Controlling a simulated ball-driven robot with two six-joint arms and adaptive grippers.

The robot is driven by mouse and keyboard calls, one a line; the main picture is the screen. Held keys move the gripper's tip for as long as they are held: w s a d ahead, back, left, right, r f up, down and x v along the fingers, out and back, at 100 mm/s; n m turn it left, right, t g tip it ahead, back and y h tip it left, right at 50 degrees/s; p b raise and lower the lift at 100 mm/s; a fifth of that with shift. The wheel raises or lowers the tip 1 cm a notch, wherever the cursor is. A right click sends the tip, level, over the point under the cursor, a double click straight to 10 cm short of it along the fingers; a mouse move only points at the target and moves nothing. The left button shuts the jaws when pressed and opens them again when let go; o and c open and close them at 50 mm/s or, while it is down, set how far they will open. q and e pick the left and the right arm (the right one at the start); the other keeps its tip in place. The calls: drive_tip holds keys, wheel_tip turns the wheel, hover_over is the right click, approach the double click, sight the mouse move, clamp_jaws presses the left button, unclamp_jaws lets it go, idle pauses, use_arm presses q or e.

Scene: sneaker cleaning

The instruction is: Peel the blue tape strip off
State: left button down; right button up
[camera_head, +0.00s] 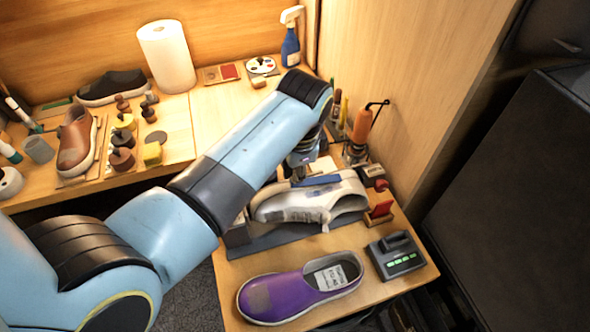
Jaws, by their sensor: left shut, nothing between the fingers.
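A white sneaker (288,205) lies on its side on a dark grey support (255,243) on the right-hand bench, its opening to the right. The blue tape strip (322,180) lies along the sneaker's upper far edge. My left arm reaches in from the left, and its gripper (298,177) points down at the left end of the strip. The gripper is shut and empty. Its fingertips are small and partly hidden, so I cannot tell whether they touch the strip. My right gripper is not in view.
A purple shoe (270,298) with a paper label and a dark device with green lights (396,256) stand in front. A red block (380,211) and a torch-like orange tool (361,126) are at the right. Brushes, a paper roll (167,57) and shoes fill the back bench.

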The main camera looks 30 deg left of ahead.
use_arm(q)
drive_tip(key=shift+r, duration=0.2)
drive_tip(key=c, duration=1.6)
unclamp_jaws()
drive_tip(key=shift+o, duration=0.2)
